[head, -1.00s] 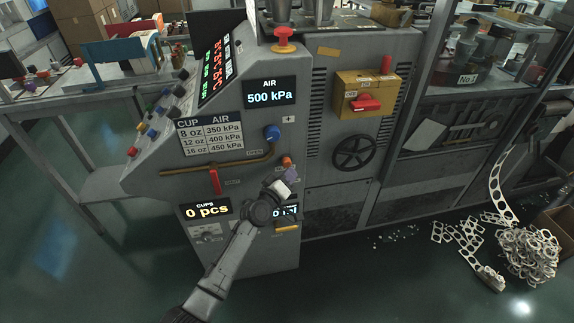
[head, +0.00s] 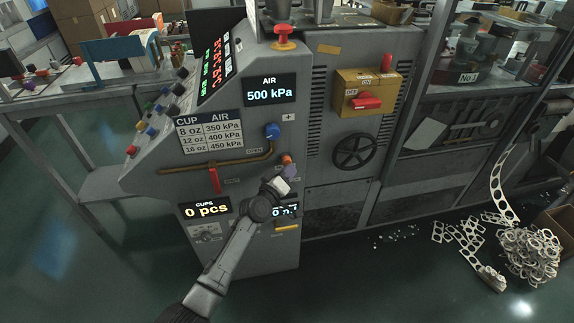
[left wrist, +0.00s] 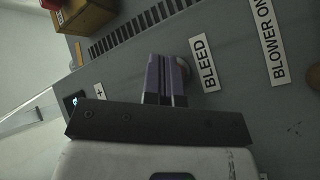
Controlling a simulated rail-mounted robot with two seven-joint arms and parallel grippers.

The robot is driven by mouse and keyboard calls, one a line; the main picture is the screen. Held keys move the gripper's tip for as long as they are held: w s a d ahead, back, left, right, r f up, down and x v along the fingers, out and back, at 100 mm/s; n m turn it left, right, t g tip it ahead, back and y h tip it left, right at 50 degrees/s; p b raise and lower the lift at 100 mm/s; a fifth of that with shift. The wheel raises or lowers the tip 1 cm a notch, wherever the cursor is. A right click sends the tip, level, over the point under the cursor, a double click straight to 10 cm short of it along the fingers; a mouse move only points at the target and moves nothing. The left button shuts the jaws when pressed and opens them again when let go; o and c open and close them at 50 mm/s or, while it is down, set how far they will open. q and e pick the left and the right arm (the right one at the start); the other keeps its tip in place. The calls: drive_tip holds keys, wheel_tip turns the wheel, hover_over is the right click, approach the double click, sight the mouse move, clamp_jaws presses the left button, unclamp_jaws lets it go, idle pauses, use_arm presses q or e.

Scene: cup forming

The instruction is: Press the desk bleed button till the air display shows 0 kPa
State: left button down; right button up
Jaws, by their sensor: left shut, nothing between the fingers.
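The AIR display (head: 270,90) on the grey machine's front reads 500 kPa. The bleed button (head: 286,159), a small orange-brown knob, sits below it on the same panel, under the blue knob. My left gripper (head: 289,171) is shut and empty, its purple fingers just at the button's lower edge. In the left wrist view the fingers (left wrist: 166,78) point at the panel beside the BLEED label (left wrist: 204,64). They cover most of the button (left wrist: 185,69) there, and I cannot tell whether they touch it. My right gripper is not in view.
A BLOWER ON label (left wrist: 269,42) lies beyond BLEED. A yellow switch box (head: 366,92) and black handwheel (head: 354,151) are to the right.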

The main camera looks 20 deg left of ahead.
use_arm(q)
drive_tip(key=shift+w+a, duration=0.1)
drive_tip(key=shift+w, duration=0.1)
idle(0.6)
drive_tip(key=shift+w+a+b, duration=0.2)
drive_tip(key=shift+w+b, duration=0.05)
drive_tip(key=shift+b, duration=0.3)
drive_tip(key=shift+s+d, duration=0.1)
idle(0.4)
drive_tip(key=shift+s+d+p, duration=0.4)
drive_tip(key=shift+s+p, duration=0.3)
drive_tip(key=shift+p, duration=0.2)
